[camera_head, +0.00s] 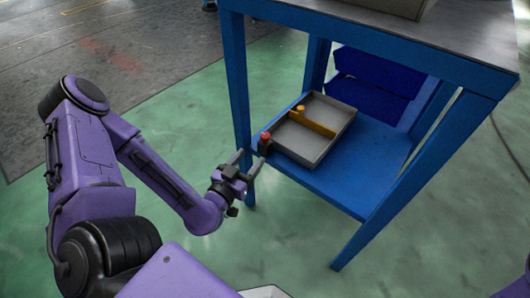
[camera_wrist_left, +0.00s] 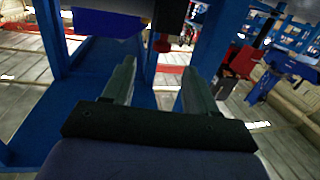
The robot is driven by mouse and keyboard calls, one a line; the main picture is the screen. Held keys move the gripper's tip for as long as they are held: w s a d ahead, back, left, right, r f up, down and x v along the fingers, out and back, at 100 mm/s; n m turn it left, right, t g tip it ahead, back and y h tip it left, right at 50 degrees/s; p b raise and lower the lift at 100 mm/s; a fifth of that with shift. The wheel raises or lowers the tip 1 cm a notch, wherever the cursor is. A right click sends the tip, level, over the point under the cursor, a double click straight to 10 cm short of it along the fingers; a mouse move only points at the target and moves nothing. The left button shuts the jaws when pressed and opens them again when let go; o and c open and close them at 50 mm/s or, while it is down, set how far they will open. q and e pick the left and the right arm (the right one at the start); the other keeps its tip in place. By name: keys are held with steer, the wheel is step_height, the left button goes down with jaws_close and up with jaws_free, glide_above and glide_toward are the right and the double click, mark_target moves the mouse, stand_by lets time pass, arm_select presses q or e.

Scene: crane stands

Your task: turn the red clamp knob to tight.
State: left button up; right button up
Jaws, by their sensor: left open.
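The red clamp knob (camera_head: 265,135) sits on top of a small dark clamp body (camera_head: 265,147) at the near left corner of a grey tray (camera_head: 315,157). My left gripper (camera_head: 248,159) is open and empty just left of and in front of the clamp, its fingers pointing toward the shelf. It appears apart from the knob. In the left wrist view the two fingers (camera_wrist_left: 159,75) stand wide apart with nothing between them. My right gripper is not in view.
The tray rests on the low blue shelf (camera_head: 355,190) of a blue-legged table. A yellow bar with an orange knob (camera_head: 300,108) crosses the tray. The table's left leg (camera_head: 236,80) rises close behind my gripper, and the tabletop (camera_head: 450,35) overhangs the shelf. Green floor lies open in front.

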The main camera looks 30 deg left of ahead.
mark_target(265, 135)
arm_select(q)
steer(key=w+b, duration=0.3)
steer(key=shift+w+a+t, duration=0.2)
steer(key=shift+a+t, duration=0.1)
steer(key=shift+a, duration=0.05)
steer(key=w, duration=0.2)
steer(key=w+b, duration=0.1)
steer(key=w, duration=0.1)
steer(key=w+b, duration=0.1)
steer(key=w, duration=0.1)
steer(key=shift+w+a+r, duration=0.2)
steer(key=shift+a, duration=0.15)
steer(key=shift+w, duration=0.4)
steer(key=shift+r, duration=0.1)
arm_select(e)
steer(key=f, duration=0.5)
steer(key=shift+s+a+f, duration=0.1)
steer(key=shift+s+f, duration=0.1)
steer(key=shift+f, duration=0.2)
